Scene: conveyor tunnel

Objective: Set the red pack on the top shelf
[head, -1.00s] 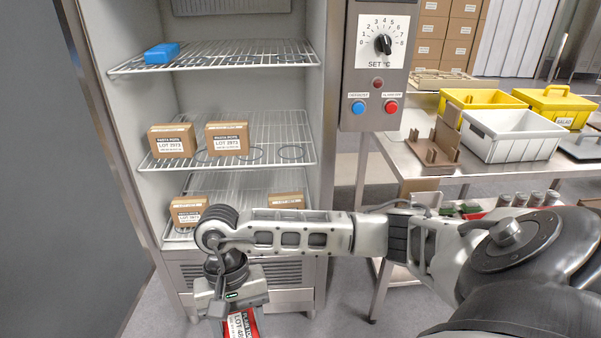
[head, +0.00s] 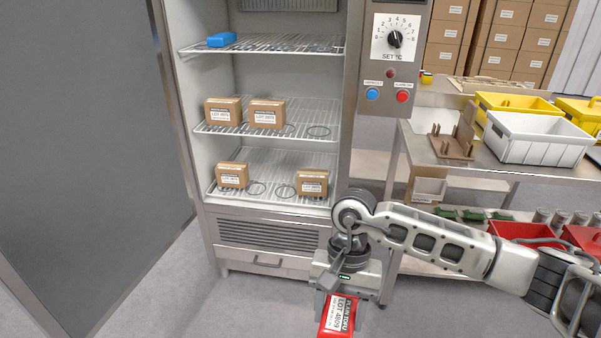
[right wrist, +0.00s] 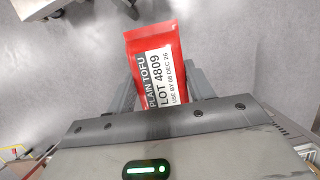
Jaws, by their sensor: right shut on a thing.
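The red pack (head: 337,318), labelled plain tofu, lot 4809, is held in my right gripper (head: 340,300). The gripper is shut on it, low in front of the cabinet's right front corner. In the right wrist view the pack (right wrist: 158,68) sticks out between the two fingers (right wrist: 163,95), with bare floor beyond. The top shelf (head: 285,44) is a white wire rack in the open cabinet. A blue pack (head: 222,39) lies at its left end, and the rest of the shelf is bare. My left gripper is not in view.
The middle shelf (head: 300,133) and the lower shelf (head: 265,195) each hold two brown boxes. The open grey door (head: 90,130) stands at the left. A steel bench (head: 480,165) with yellow and white bins stands at the right.

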